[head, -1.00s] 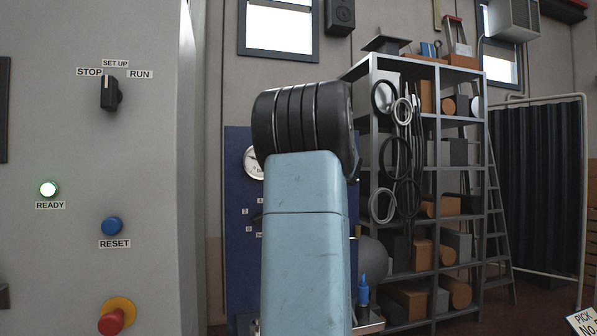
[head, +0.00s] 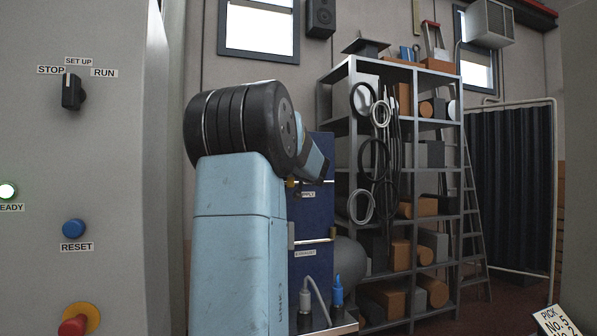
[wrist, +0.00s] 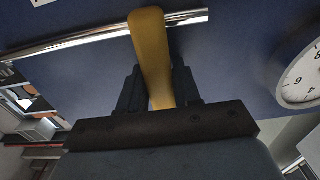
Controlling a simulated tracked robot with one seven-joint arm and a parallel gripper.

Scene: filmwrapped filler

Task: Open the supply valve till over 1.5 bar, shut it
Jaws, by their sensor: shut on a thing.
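The yellow lever of the supply valve (wrist: 150,50) stands across a bright metal pipe (wrist: 85,40) in the wrist view, at roughly a right angle to it. My gripper (wrist: 158,88) is shut on the lever, one dark finger on each side. A round white gauge (wrist: 303,78) shows at the right edge of the wrist view, cut off by the frame; its needle and reading cannot be made out. In the head view the blue panel (head: 312,212) with a SUPPLY label (head: 307,195) stands behind my arm, which hides the gauge and most of the valve.
A grey cabinet (head: 115,200) stands close on the left, with a selector knob (head: 72,92), a blue RESET button (head: 74,229) and a red stop button (head: 74,325). A shelf rack (head: 405,165) with hanging hoses stands right of the panel. A dark folding screen (head: 510,190) is farther right.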

